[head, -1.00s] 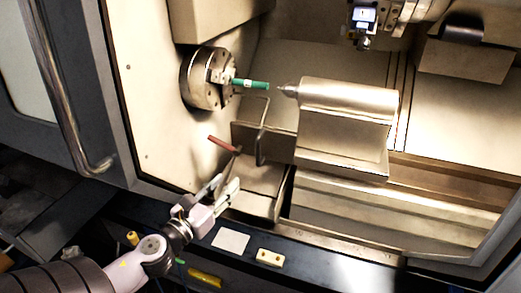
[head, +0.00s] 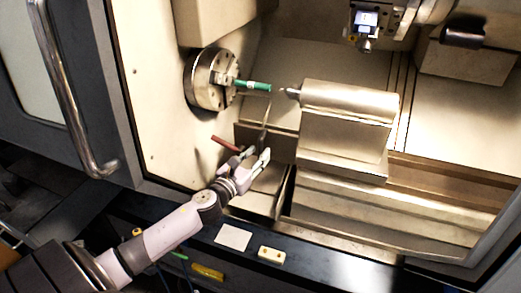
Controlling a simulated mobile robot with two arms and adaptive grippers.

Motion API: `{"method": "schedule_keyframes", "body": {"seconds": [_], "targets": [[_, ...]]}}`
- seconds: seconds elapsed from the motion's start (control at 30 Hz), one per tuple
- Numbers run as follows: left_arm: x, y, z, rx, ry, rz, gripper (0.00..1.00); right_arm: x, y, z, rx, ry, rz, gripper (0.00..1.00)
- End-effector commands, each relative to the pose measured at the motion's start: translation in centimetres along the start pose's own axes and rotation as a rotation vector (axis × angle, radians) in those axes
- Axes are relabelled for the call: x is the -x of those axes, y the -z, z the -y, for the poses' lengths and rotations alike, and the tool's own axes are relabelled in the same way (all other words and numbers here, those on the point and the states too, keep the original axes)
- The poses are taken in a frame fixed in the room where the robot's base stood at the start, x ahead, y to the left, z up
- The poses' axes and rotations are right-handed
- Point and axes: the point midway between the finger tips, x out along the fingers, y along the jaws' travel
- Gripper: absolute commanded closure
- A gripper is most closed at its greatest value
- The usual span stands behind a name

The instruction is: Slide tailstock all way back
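The tailstock (head: 345,135) is a pale metal block with a round barrel on top, standing on the bed in the middle of the machine. Its pointed centre (head: 290,92) faces left, with a small gap to the green workpiece (head: 253,86). The workpiece sticks out of the round chuck (head: 211,80) on the left wall. My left gripper (head: 257,152) is inside the door opening, below and left of the tailstock and apart from it. Its fingers are spread, and I see nothing between them. My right gripper is out of view.
A tray (head: 268,204) lies below my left gripper, with a thin upright handle behind it. A red-handled tool (head: 226,143) lies beside the gripper. The tool turret (head: 366,25) hangs above right. A white card (head: 233,237) and a cream block (head: 271,255) lie on the front ledge.

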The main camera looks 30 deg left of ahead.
Motion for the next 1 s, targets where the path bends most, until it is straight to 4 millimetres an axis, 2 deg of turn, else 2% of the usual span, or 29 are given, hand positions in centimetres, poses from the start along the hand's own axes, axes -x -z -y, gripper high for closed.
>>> {"method": "schedule_keyframes", "body": {"seconds": [0.2, 0.57, 1.0], "targets": [[-2.0, 0.0, 0.0, 0.001, -0.001, 0.000, 0.67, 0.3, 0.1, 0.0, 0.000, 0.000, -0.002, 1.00], [-2.4, 0.1, 0.1, 0.001, 0.000, -0.001, 0.67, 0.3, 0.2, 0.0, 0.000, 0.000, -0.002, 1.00], [-2.4, 0.1, 0.0, 0.001, 0.000, -0.001, 0.95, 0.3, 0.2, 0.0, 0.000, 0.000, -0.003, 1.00]]}}
